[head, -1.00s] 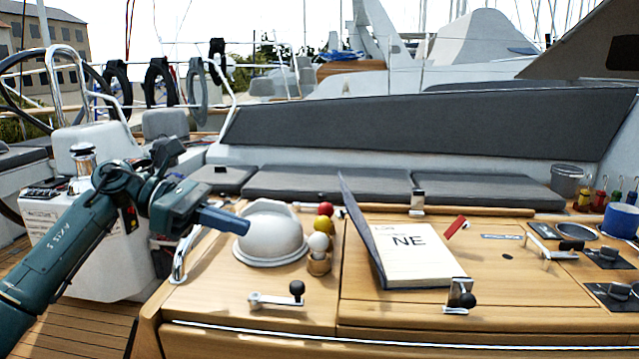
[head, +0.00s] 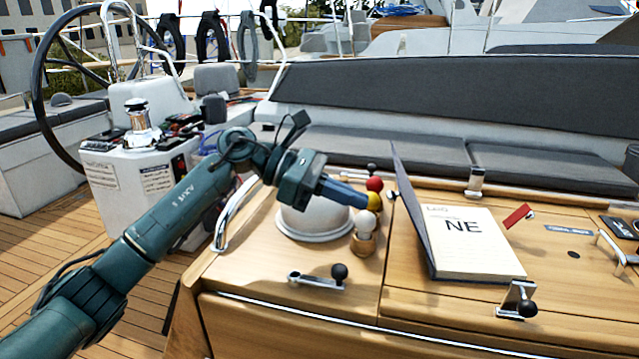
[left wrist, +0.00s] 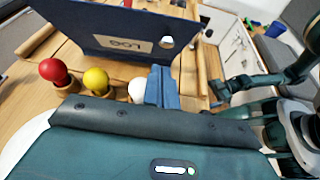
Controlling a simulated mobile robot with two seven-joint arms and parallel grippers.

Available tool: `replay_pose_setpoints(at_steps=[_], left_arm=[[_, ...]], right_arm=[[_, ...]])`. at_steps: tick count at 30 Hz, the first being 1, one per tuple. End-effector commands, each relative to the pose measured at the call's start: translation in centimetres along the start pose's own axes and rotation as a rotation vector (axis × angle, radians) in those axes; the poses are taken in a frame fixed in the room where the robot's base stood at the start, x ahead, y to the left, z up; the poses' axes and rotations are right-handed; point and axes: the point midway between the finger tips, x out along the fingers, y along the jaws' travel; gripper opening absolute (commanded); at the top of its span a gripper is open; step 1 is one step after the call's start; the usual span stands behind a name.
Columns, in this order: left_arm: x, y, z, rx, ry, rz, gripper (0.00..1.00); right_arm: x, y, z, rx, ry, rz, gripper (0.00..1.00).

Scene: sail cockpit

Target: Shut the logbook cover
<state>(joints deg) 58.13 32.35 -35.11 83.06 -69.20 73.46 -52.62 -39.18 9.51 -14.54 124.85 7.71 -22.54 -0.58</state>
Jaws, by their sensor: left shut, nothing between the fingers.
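The logbook (head: 465,250) lies open on the wooden cockpit table in the head view, its white page marked "NE". Its dark cover (head: 413,212) stands nearly upright along the left edge of the pages. In the left wrist view the cover (left wrist: 100,32) faces the camera with its "LOG" label. My left gripper (head: 366,200) is shut and empty, left of the cover and apart from it, above the small coloured balls. Its blue fingers also show in the left wrist view (left wrist: 160,88). My right arm shows at the right there; its finger state is unclear.
Red (head: 374,184), yellow and white (head: 366,222) balls on wooden holders stand just under my left fingers. A white dome (head: 312,222) is partly behind my gripper. Crank handles (head: 318,280) (head: 518,300) and a red tag (head: 517,216) are near the book.

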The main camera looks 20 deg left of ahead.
Motion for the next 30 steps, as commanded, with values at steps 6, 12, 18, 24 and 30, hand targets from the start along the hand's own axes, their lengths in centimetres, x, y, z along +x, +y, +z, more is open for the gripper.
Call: replay_pose_setpoints(at_steps=[6, 12, 18, 24, 30], left_arm=[[1.4, 0.0, 1.7, 0.001, 0.000, 0.000, 0.00], [1.7, 0.0, 1.8, 0.000, 0.000, 0.001, 0.00], [1.7, 0.0, 1.8, 0.000, 0.001, 0.000, 0.00], [1.7, 0.0, 2.4, 0.000, 0.026, -0.001, 0.00], [2.2, 0.1, 4.1, -0.001, 0.115, -0.006, 0.00]], right_arm=[[-0.2, 0.0, -0.4, -0.013, -0.005, 0.005, 0.91], [-0.2, 0.0, -0.3, -0.015, -0.007, 0.005, 0.91], [-0.2, 0.0, -0.3, -0.015, -0.007, 0.004, 0.91], [-0.5, -0.1, -0.8, -0.021, -0.008, 0.005, 0.91], [-1.2, -0.2, -2.0, -0.048, -0.016, 0.012, 0.91]])
